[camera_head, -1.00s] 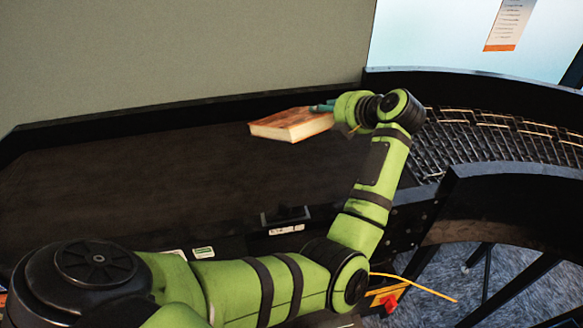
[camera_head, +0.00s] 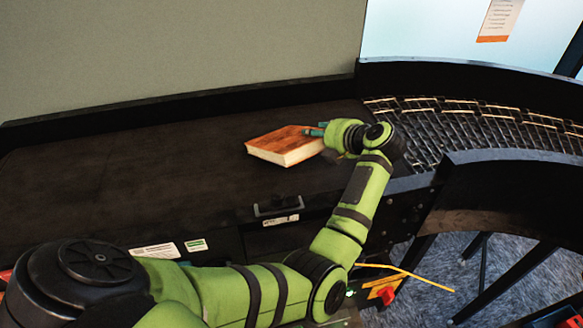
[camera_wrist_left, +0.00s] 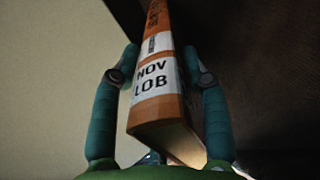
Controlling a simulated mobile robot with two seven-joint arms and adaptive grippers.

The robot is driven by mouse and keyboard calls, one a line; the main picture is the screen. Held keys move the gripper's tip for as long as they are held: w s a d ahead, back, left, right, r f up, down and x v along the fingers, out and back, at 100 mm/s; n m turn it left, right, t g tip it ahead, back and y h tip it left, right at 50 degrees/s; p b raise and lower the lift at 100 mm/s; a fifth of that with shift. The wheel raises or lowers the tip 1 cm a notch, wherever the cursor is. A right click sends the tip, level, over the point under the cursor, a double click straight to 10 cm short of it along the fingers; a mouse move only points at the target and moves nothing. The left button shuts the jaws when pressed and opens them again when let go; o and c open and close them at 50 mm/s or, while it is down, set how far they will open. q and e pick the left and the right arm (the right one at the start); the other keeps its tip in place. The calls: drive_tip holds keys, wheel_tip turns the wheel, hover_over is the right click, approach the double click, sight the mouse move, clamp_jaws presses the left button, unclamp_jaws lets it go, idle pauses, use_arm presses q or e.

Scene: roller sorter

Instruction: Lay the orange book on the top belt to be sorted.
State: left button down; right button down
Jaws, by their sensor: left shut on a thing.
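The orange book (camera_head: 287,143) has an orange cover and pale page edges. It lies roughly flat, cover up, at or just above the dark top belt (camera_head: 170,165); I cannot tell whether it touches. My left gripper (camera_head: 312,131) is shut on the book's right end. In the left wrist view the book (camera_wrist_left: 158,75) stands between the two teal fingers of the left gripper (camera_wrist_left: 162,70), its spine label reading "NOV LOB". My right gripper is not in view.
A curved roller track (camera_head: 470,130) with a dark side wall joins the belt at the right. A low black rail (camera_head: 180,110) runs along the belt's back edge. The belt left of the book is clear. A yellow cable (camera_head: 410,273) hangs below at the right.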

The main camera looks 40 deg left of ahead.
use_arm(q)
drive_tip(key=shift+a+r, duration=0.1)
drive_tip(key=c, duration=0.8)
unclamp_jaws()
drive_tip(key=shift+s, duration=0.1)
